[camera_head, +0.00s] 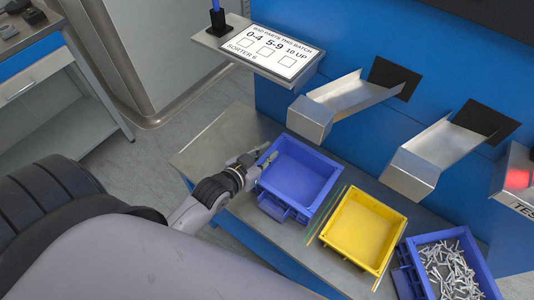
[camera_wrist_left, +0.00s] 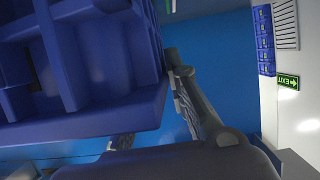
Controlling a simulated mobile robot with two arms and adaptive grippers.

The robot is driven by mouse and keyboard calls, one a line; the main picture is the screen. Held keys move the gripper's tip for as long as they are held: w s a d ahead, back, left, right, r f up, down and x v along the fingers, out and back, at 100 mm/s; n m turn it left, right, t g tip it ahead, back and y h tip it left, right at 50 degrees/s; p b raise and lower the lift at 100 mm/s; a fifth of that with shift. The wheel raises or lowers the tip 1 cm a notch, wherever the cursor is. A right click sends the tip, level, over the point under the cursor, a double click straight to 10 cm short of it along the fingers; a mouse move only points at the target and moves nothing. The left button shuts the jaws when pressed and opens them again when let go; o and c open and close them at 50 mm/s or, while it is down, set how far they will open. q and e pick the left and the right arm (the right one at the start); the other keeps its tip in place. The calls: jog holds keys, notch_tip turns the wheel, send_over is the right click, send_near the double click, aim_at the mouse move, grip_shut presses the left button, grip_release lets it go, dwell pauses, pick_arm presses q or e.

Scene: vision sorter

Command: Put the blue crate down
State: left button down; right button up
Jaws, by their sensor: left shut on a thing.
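The blue crate (camera_head: 287,205) is empty and looks level, over the grey metal shelf below the left chute. My left gripper (camera_head: 262,156) is shut on the crate's left upper rim. In the left wrist view, the ribbed underside or outer wall of the blue crate (camera_wrist_left: 85,105) fills the upper left, close to the fingers of my left gripper (camera_wrist_left: 155,115). I cannot tell whether the crate's bottom touches the shelf. My right gripper is out of view.
A yellow crate (camera_head: 334,247) stands just right of the blue one, with thin green and yellow strips between them. A further blue crate (camera_head: 405,283) holds many metal parts. Metal chutes (camera_head: 323,110) overhang behind. Bare shelf (camera_head: 220,145) shows at left.

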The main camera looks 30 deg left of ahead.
pick_arm(q)
jog(key=c, duration=1.6)
grip_release()
jog(key=shift+o, duration=0.2)
jog(key=shift+s+r, duration=0.1)
jog(key=v, duration=1.1)
jog(key=shift+s, duration=0.4)
jog(key=shift+a, duration=0.1)
